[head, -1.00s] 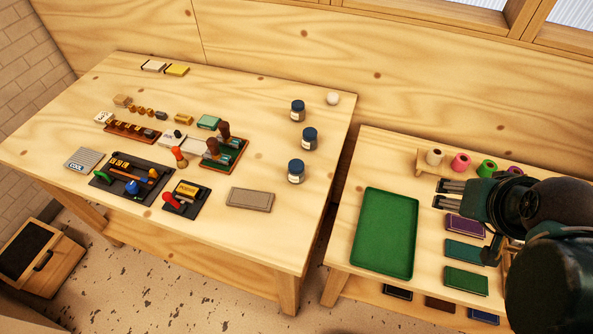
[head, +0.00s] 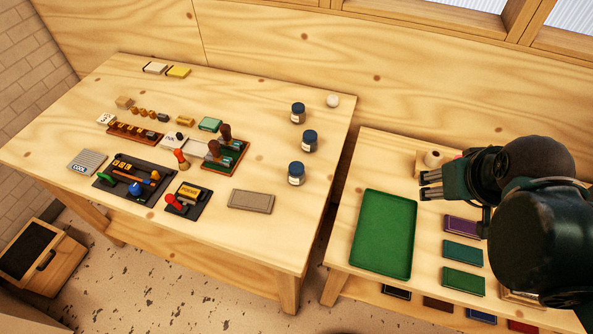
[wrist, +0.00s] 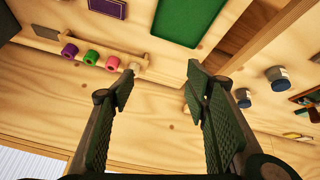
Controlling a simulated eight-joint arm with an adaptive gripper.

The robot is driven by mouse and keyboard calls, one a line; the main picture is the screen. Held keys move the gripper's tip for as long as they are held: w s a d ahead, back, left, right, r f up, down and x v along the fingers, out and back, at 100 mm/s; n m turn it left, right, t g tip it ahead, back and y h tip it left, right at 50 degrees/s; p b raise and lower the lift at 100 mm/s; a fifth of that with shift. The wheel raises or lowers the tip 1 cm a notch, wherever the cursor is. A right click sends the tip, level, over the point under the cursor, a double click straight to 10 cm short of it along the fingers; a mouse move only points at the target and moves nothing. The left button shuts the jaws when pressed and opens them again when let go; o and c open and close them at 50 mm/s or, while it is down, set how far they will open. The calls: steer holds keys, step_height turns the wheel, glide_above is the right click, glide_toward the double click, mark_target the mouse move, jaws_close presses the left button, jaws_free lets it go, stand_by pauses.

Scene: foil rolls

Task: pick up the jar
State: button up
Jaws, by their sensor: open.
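Three dark blue jars with pale labels stand upright in a row near the right edge of the left table. In the head view they are the back jar (head: 298,113), the middle jar (head: 309,141) and the front jar (head: 296,174). Two jars show at the right of the wrist view, the nearer-looking one (wrist: 278,78) and a smaller one (wrist: 243,97). My gripper (head: 428,185) is above the right table, to the right of the jars and apart from them. In the wrist view my gripper (wrist: 165,85) has its fingers wide apart with nothing between them.
A gap separates the two tables. A white ball (head: 333,100) sits behind the jars. A rack of foil rolls (wrist: 91,58) and several coloured pads, including a purple one (head: 461,225), lie nearby.

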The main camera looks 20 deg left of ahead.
steer(key=w+a+n+g+p, duration=0.2)
steer(key=w+a+n+p, duration=0.25)
steer(key=a+n, duration=0.4)
steer(key=n+g+h+p, duration=0.1)
steer(key=n+h+p, duration=0.2)
steer(key=n+p, duration=0.85)
glide_above(296, 167)
steer(key=s+a+b, duration=0.1)
steer(key=b, duration=0.3)
step_height(296, 167, down, 8)
steer(key=n, duration=0.3)
steer(key=shift+s+a+r, duration=0.15)
steer(key=shift+r, duration=0.05)
steer(key=shift+s+a+f+n, duration=0.3)
steer(key=shift+a+f, duration=0.1)
steer(key=shift+a, duration=0.05)
steer(key=shift+h, duration=0.3)
steer(key=shift+x, duration=1.25)
steer(key=shift+x, duration=2.65)
